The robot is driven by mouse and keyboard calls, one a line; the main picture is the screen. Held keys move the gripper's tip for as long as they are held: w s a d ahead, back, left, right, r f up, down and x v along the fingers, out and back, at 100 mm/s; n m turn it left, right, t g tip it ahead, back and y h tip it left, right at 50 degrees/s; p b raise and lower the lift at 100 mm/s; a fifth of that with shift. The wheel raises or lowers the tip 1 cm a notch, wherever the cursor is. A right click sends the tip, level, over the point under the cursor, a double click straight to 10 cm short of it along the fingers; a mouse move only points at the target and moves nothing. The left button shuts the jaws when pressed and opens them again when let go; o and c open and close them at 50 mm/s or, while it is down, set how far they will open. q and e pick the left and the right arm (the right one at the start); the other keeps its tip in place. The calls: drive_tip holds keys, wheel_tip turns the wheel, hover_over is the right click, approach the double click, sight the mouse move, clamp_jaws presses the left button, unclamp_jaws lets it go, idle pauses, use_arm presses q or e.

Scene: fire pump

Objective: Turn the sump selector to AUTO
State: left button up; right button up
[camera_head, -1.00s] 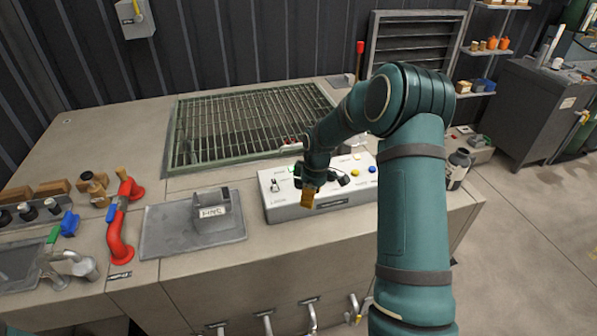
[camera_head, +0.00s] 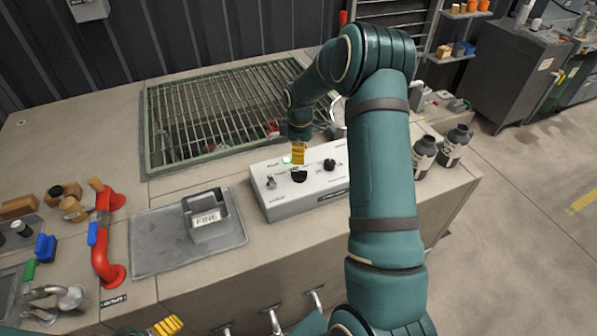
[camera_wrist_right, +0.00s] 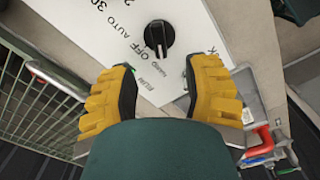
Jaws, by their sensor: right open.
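The white control box (camera_head: 310,185) sits on the bench and carries a toggle, a black knob (camera_head: 298,175) near its middle and another black knob (camera_head: 329,164) to the right. In the right wrist view a black selector knob (camera_wrist_right: 159,38) with a white mark lies beyond the fingertips, with AUTO, OFF and HAND lettering on its left and below. The mark faces downward in that picture. My right gripper (camera_head: 299,152) hangs over the box, its yellow fingers (camera_wrist_right: 160,95) apart and empty, not touching the knob. My left gripper (camera_head: 168,326) shows only partly at the bottom edge.
A grey tray (camera_head: 160,240) with a block labelled FINE stands left of the box, beside a red pipe (camera_head: 103,240). A green grating (camera_head: 210,125) lies behind. Dark bottles (camera_head: 424,155) stand to the right, beyond my arm.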

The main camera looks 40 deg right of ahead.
sight(299, 171)
wheel_tip(299, 171, down, 9)
drive_tip(key=shift+w+f, duration=0.1)
drive_tip(key=shift+f, duration=0.1)
idle(0.3)
clamp_jaws()
